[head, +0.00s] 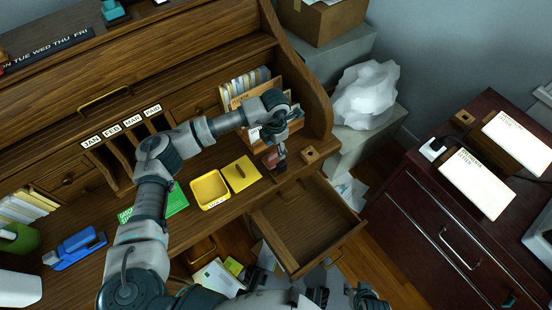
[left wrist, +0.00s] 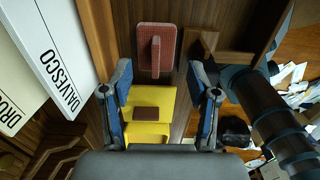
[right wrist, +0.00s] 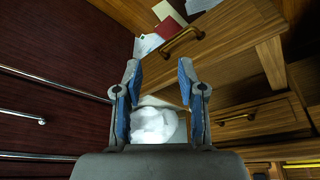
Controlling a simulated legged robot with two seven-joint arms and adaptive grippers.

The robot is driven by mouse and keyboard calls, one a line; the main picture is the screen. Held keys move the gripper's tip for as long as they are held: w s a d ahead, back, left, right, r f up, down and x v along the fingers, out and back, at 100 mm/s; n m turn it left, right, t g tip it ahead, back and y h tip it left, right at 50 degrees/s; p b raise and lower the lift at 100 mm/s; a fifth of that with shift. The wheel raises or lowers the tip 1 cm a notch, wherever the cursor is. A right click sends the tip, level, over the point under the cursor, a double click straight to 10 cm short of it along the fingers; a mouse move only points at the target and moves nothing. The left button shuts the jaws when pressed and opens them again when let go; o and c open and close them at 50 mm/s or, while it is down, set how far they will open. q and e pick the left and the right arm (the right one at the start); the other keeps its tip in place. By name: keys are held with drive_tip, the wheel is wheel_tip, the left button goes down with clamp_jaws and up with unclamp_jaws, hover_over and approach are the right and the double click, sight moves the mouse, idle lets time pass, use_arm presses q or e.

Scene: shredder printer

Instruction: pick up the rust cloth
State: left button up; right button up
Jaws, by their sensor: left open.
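The rust cloth (left wrist: 167,38) looks like a flat reddish-brown textured piece with a raised upright ridge in the left wrist view. In the head view the rust cloth (head: 269,159) shows as a small reddish patch on the desk, partly hidden by my left gripper (head: 279,164). My left gripper also shows in the left wrist view (left wrist: 158,76), open and empty, with the cloth beyond its fingertips. My right gripper (right wrist: 158,73) is open and empty in the right wrist view, below a wooden drawer front with a handle.
A yellow pad (head: 233,167) with a brown piece on it and a yellow tray (head: 210,204) lie left of the cloth. A small wooden block (head: 310,155) is on its right. Folders (head: 238,88) stand behind. An open, empty drawer (head: 299,216) juts out in front.

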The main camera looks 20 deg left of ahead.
sight(272, 154)
use_arm(q)
drive_tip(key=f, duration=0.1)
drive_tip(key=a+f, duration=0.1)
drive_tip(key=f, duration=0.1)
drive_tip(key=f+b, duration=0.1)
drive_tip(key=f, duration=0.1)
drive_tip(key=shift+a+f, duration=0.25)
drive_tip(key=shift+a, duration=0.05)
drive_tip(key=shift+s+f, duration=0.1)
drive_tip(key=shift+f, duration=0.1)
drive_tip(key=shift+d, duration=0.6)
drive_tip(key=shift+c, duration=1)
drive_tip(key=shift+r, duration=0.1)
drive_tip(key=c, duration=0.4)
drive_tip(key=shift+a, duration=0.3)
drive_tip(key=shift+c, duration=0.3)
drive_tip(key=shift+s+f, duration=0.1)
drive_tip(key=shift+f, duration=0.1)
use_arm(e)
drive_tip(key=w, duration=0.1)
drive_tip(key=w+a+t, duration=0.2)
drive_tip(key=shift+w+a+r+y, duration=0.1)
drive_tip(key=shift+w+r+y, duration=0.2)
drive_tip(key=shift+w+r, duration=0.1)
use_arm(q)
drive_tip(key=shift+o, duration=0.3)
use_arm(e)
drive_tip(key=shift+f, duration=0.1)
